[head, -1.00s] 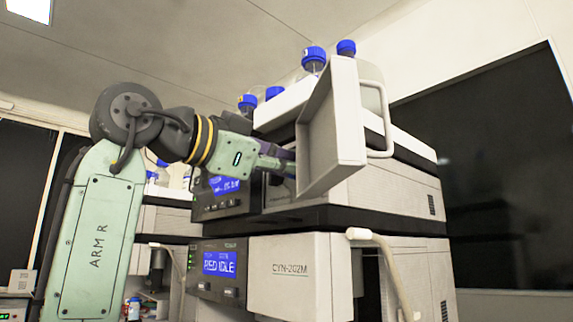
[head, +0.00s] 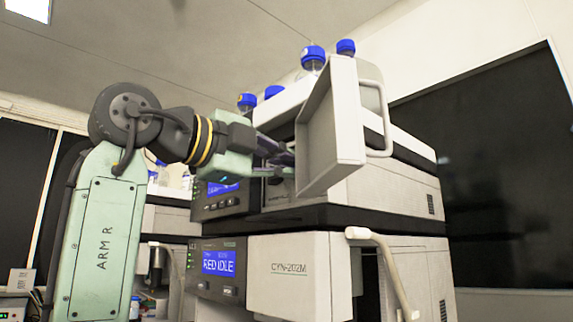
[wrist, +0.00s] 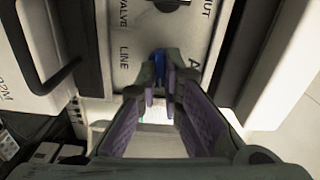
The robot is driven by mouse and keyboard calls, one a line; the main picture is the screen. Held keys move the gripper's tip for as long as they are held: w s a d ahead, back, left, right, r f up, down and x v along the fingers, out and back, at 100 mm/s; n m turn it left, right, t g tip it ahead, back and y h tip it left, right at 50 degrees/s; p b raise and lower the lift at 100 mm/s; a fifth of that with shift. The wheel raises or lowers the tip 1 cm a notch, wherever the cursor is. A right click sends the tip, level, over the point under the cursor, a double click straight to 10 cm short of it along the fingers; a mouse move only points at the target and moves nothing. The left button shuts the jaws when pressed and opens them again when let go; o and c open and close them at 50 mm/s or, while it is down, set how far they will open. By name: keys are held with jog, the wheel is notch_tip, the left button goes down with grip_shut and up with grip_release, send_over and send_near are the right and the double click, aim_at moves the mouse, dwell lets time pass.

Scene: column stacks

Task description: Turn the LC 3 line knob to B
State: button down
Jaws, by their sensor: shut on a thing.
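In the wrist view a small blue knob (wrist: 159,57) sits on a pale panel (wrist: 125,85) between the printed words LINE and a letter A. My gripper (wrist: 160,78) has its purple-padded fingers closed around the knob; the fingertips hide part of it and its pointer cannot be read. No B mark can be made out. In the head view my gripper (head: 292,163) reaches in behind an open cover door (head: 332,130) on the upper instrument (head: 385,190), so the knob and fingertips are hidden there.
A dark round knob (wrist: 168,3) lies by the VALVE label at the wrist view's top edge. The open door's handle (head: 378,120) sticks out to the right. Blue-capped bottles (head: 313,55) stand on top. A lower unit (head: 285,268) shows RED IDLE and has a handle (head: 385,262).

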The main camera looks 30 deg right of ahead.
jog(key=shift+m, duration=0.7)
jog(key=c, duration=1.7)
grip_release()
jog(key=a, duration=0.4)
jog(key=s+a, duration=0.1)
jog(key=a, duration=0.7)
jog(key=shift+s, duration=0.35)
